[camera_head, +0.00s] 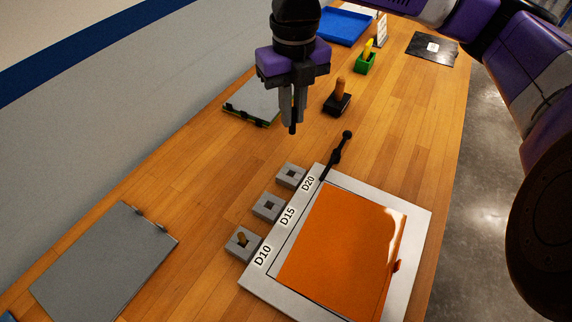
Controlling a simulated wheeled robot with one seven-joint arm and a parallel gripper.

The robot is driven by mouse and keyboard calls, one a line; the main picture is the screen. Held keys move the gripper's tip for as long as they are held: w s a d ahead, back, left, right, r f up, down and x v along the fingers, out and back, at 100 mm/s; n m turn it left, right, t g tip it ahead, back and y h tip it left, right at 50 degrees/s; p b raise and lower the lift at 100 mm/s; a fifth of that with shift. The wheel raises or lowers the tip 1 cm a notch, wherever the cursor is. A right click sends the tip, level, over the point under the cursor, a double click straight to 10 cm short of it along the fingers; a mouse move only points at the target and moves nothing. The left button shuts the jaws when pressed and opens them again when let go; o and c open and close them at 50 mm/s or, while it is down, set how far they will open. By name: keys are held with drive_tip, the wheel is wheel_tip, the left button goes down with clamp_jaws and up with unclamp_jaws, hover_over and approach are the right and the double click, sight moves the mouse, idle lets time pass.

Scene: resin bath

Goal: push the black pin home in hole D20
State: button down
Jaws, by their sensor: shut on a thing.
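My gripper (291,118) is in the upper middle of the head view, pointing down and shut on the black pin (293,128). The pin's lower end shows below the fingertips; its upper part is hidden between them. The D20 block (283,181) is a small grey block with a dark square hole, beside the D20 label. The pin hangs above the bench in the picture, apart from this block, and the D20 hole looks empty.
The D15 block (258,210) has an empty hole; the D10 block (233,250) holds a tan peg. A pale board (420,228) carries an orange panel (335,250), with a black knobbed rod (338,155) at its corner. A black-based stamp (337,103) stands behind. Grey plate (100,265) lies left.

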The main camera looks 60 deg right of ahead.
sight(292, 132)
wheel_tip(292, 132, down, 16)
drive_tip(key=shift+f, duration=0.1)
idle(0.4)
drive_tip(key=c, duration=1.5)
unclamp_jaws()
drive_tip(key=shift+f, duration=0.1)
drive_tip(key=shift+o, duration=0.2)
wheel_tip(292, 132, up, 12)
drive_tip(key=shift+r, duration=0.2)
